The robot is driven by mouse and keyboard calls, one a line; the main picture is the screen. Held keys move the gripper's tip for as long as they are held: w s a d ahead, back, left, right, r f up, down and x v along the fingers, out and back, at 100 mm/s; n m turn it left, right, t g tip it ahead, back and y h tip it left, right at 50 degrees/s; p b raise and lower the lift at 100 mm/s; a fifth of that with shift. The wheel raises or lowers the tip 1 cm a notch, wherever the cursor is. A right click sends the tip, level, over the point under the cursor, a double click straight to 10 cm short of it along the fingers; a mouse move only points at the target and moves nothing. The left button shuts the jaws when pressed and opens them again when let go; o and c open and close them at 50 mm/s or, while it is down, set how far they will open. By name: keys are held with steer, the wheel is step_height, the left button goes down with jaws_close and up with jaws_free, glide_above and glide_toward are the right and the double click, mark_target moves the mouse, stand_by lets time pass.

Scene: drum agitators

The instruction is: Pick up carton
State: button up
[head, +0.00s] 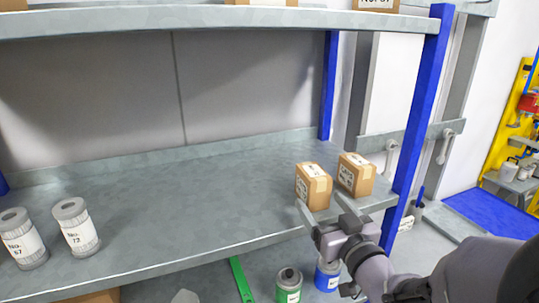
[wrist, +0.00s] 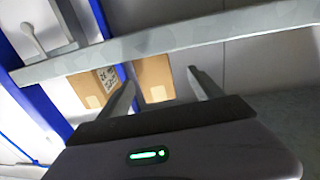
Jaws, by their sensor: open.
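Two small brown cartons with white labels stand side by side at the right end of the grey shelf in the head view: a left carton (head: 314,187) and a right carton (head: 356,174) nearer the blue post. My gripper (head: 320,199) is open and empty just in front of the left carton, its fingers pointing at the shelf. In the wrist view one carton (wrist: 154,79) shows between the open fingers (wrist: 158,75), partly hidden by a finger and the shelf edge. The other carton (wrist: 95,87) is outside the fingers, left of them. I cannot tell if anything touches.
The shelf (head: 190,215) is bare between the cartons and two numbered grey canisters (head: 77,227) at left. A blue post (head: 415,120) stands right of the cartons. An upper shelf (head: 230,17) hangs above. Green (head: 288,287) and blue (head: 327,275) cans stand below.

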steer(key=x, duration=0.5)
steer(key=d+x, duration=0.1)
steer(key=x, duration=0.2)
steer(key=shift+w+p, duration=0.1)
steer(key=shift+p, duration=0.25)
steer(key=shift+s+a, duration=0.1)
steer(key=shift+s, duration=0.1)
steer(key=shift+c, duration=0.5)
steer(key=c, duration=1.4)
steer(key=shift+c, duration=0.5)
